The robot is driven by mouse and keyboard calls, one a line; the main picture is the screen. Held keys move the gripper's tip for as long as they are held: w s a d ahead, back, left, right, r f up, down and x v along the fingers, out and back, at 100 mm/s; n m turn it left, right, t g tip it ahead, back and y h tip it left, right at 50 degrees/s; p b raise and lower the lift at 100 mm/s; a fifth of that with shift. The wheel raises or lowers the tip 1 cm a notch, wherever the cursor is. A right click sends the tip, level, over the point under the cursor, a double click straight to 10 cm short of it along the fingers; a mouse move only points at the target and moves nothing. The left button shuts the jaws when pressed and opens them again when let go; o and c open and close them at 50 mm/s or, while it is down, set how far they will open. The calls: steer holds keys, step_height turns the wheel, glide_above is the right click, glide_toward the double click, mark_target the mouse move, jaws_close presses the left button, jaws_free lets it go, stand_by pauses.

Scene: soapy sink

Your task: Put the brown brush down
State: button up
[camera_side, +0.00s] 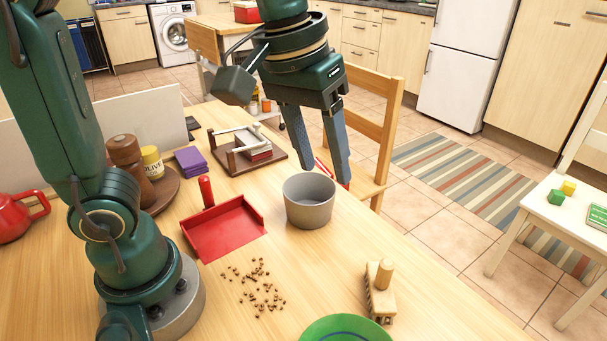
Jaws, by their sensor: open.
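The brush (380,290), a light-brown wooden block with a rounded peg handle on top, rests on the table near the front right edge. My gripper (326,172) is open, its two blue-grey fingers pointing down, behind and above the grey pot (309,202). The pot's rim hides part of the space below the fingertips. The gripper is well apart from the brush and holds nothing that I can make out. Something thin and red (322,167) shows behind the pot between the fingers; I cannot tell what it is.
A red dustpan (224,228) lies left of the pot, with brown crumbs (253,284) in front of it. A green plate (345,329) is at the front edge. A wooden rack (248,150), purple sponges (191,161) and a yellow tin (152,162) stand further back.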

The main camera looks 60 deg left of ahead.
steer(key=s+a+f+m+t, duration=0.2)
steer(key=s+a+f+m, duration=0.1)
steer(key=s, duration=0.4)
steer(key=shift+s+a+f+t+y, duration=0.35)
steer(key=shift+a+f, duration=0.55)
steer(key=shift+a, duration=0.25)
steer(key=shift+o, duration=0.4)
steer(key=shift+r, duration=0.1)
